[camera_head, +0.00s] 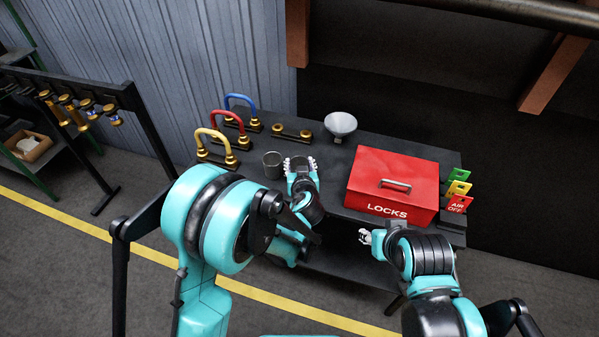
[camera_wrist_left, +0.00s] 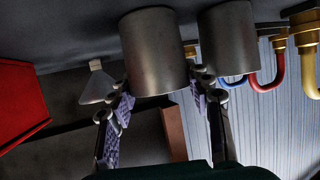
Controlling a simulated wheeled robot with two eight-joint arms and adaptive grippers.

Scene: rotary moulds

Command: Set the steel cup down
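In the left wrist view, a grey steel cup (camera_wrist_left: 155,55) sits between the two fingers of my left gripper (camera_wrist_left: 160,82), whose tips meet its sides. My right gripper (camera_head: 366,237) is low at the table's front edge, fingers unclear.
A red LOCKS box (camera_head: 385,192) fills the table's right, with coloured tags (camera_head: 459,188) beside it. Blue, red and yellow padlocks (camera_head: 217,148) stand at the left. A brass part (camera_head: 291,132) and a pale funnel (camera_head: 341,124) are at the back. Clear tabletop lies between funnel and gripper.

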